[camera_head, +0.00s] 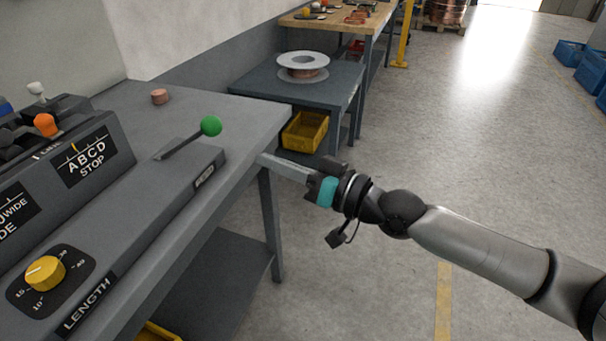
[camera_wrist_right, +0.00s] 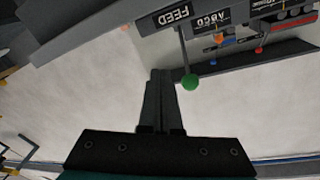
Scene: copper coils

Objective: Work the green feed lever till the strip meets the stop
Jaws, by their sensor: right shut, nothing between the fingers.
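The green feed lever (camera_head: 211,126) is a ball knob on a thin grey arm at the far end of the grey machine, by the label plate facing the aisle. In the right wrist view the green knob (camera_wrist_right: 190,82) hangs just right of my fingertips, and its label reads FEED. My right gripper (camera_head: 264,158) is shut and empty, beside the bench edge, right of and apart from the knob in the head view. Its shut fingers (camera_wrist_right: 161,72) also show in the wrist view. The ABCD STOP scale (camera_head: 88,157) is on the machine's front. I cannot make out the strip. My left gripper is not in view.
A yellow LENGTH dial (camera_head: 45,273) is nearer on the machine, with an orange knob (camera_head: 46,124) farther back. A small copper coil (camera_head: 160,96) sits on the bench. A side table holds a wire spool (camera_head: 303,66).

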